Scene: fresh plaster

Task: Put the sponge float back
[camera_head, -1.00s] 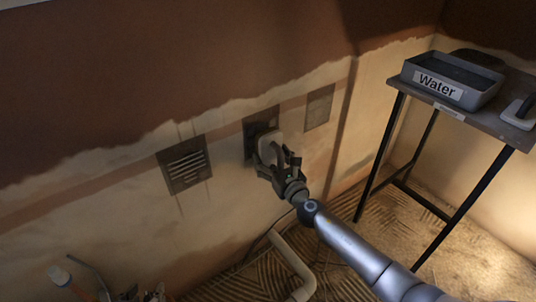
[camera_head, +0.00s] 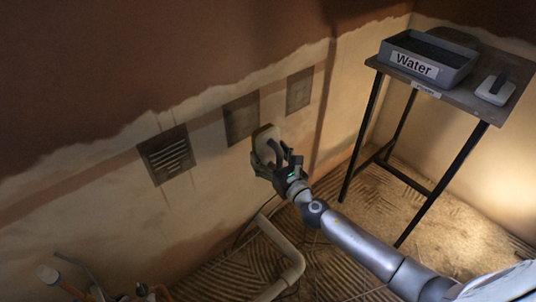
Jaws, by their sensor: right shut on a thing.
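A second float (camera_head: 491,93), pale with a dark handle, lies on the right part of the table (camera_head: 457,98). My left gripper is not in view.
A grey tray labelled Water (camera_head: 429,60) stands on the table's left part. A vent grille (camera_head: 167,154) and another square patch (camera_head: 299,90) are in the wall. A pale pipe (camera_head: 288,249) stands near the floor; clutter is at bottom left.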

